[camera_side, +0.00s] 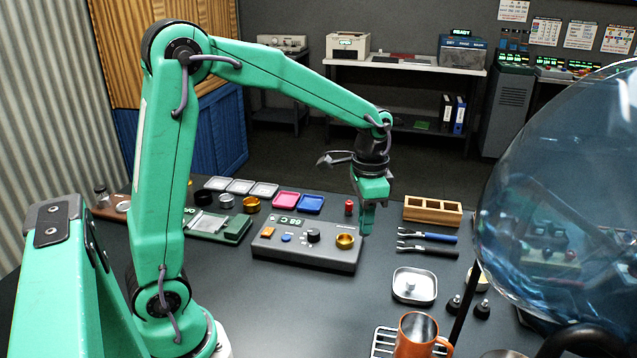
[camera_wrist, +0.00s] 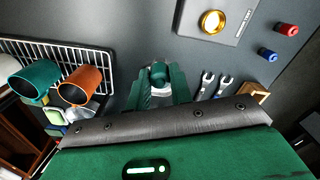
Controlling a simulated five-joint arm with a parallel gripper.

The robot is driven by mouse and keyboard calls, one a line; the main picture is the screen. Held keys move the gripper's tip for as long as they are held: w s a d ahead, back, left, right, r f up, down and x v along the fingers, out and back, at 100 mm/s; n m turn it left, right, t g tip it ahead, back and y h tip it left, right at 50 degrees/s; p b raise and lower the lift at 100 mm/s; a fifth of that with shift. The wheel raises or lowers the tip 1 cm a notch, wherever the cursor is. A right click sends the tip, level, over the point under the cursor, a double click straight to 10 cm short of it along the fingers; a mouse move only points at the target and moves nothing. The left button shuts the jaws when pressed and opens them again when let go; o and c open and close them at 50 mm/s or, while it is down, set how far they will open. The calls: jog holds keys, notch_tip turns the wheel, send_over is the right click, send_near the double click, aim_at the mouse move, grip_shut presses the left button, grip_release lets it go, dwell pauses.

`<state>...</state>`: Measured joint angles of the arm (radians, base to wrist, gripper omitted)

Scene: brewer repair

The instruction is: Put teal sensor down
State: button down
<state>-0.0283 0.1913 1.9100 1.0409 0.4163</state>
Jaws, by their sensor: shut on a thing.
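My gripper (camera_side: 368,222) hangs pointing down above the dark table, to the right of the grey control box. The wrist view shows its green fingers (camera_wrist: 160,90) closed around the teal sensor (camera_wrist: 158,72), a small rounded teal piece with a pale part below it. In the side view the fingers hide the sensor, and I cannot tell its exact height above the table.
The grey control box (camera_side: 305,245) with a brass cup (camera_side: 345,241) is left of the gripper. Two fork-ended tools (camera_side: 428,242), a wooden tray (camera_side: 432,209) and a metal dish (camera_side: 415,283) lie right. An orange mug (camera_side: 415,335) and a glass globe (camera_side: 560,190) stand nearer.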

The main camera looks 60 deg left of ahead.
jog(key=w+a+f+n, duration=0.2)
jog(key=a+n, duration=0.6)
jog(key=a, duration=0.7)
jog(key=w+a+f+n, duration=0.2)
jog(key=a+n, duration=0.6)
jog(key=a, duration=0.6)
jog(key=s+a+f, duration=0.1)
jog(key=a+f, duration=0.1)
jog(key=a, duration=0.2)
jog(key=s+a+f, duration=0.1)
jog(key=a+f, duration=0.1)
jog(key=a, duration=0.1)
jog(key=s+a+f, duration=0.1)
jog(key=a+f, duration=0.1)
jog(key=a, duration=0.2)
jog(key=shift+a+f, duration=0.3)
jog(key=shift+f, duration=0.15)
jog(key=shift+f, duration=1.9)
jog(key=shift+f, duration=0.1)
jog(key=c, duration=1.3)
grip_release()
jog(key=shift+o, duration=0.2)
